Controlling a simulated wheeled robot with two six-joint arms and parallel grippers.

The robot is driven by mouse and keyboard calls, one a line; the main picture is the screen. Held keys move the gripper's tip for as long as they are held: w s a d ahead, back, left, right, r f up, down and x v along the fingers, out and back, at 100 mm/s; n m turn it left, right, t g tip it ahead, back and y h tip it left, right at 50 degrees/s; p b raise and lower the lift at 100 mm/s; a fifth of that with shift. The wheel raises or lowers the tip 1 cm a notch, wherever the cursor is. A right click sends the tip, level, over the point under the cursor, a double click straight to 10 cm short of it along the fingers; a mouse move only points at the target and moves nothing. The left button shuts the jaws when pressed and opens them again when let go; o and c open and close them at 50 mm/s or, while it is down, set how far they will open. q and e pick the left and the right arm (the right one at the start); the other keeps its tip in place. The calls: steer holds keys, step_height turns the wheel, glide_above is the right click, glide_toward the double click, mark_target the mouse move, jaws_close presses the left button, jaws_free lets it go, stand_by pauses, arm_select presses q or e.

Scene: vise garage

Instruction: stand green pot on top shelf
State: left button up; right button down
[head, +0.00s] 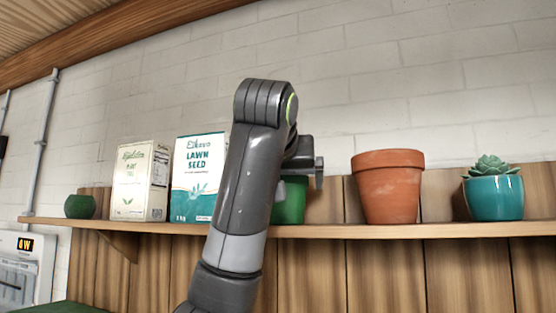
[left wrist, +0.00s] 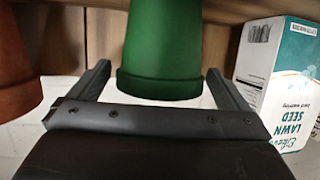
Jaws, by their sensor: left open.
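The green pot (head: 291,201) stands on the wooden shelf (head: 340,232), partly hidden behind my left arm in the head view. In the left wrist view, which is upside down, the green pot (left wrist: 163,45) has its wide rim towards the bottom of the picture, so it is upright. My left gripper (head: 312,166) is at the pot's upper part. Its open fingers (left wrist: 160,75) lie one on each side of the pot, with gaps visible; I cannot tell how deep the pot sits between them. My right gripper is not in view.
A terracotta pot (head: 388,188) and a teal pot with a succulent (head: 494,197) stand right of the green pot. Left are a lawn seed box (head: 196,180), a cream box (head: 140,182) and a small green pot (head: 80,207). The shelf between green and terracotta pots is bare.

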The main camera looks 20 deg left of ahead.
arm_select(q)
steer(key=shift+f+b+v, duration=0.15)
steer(key=shift+b+v, duration=0.65)
steer(key=shift+b, duration=0.45)
steer(key=shift+f+b+v, duration=0.15)
steer(key=shift+b+v, duration=0.6)
steer(key=shift+b, duration=0.5)
steer(key=b+v, duration=0.4)
steer(key=v, duration=0.4)
steer(key=shift+s+r, duration=0.25)
steer(key=shift+r, duration=0.05)
steer(key=shift+w+d, duration=0.1)
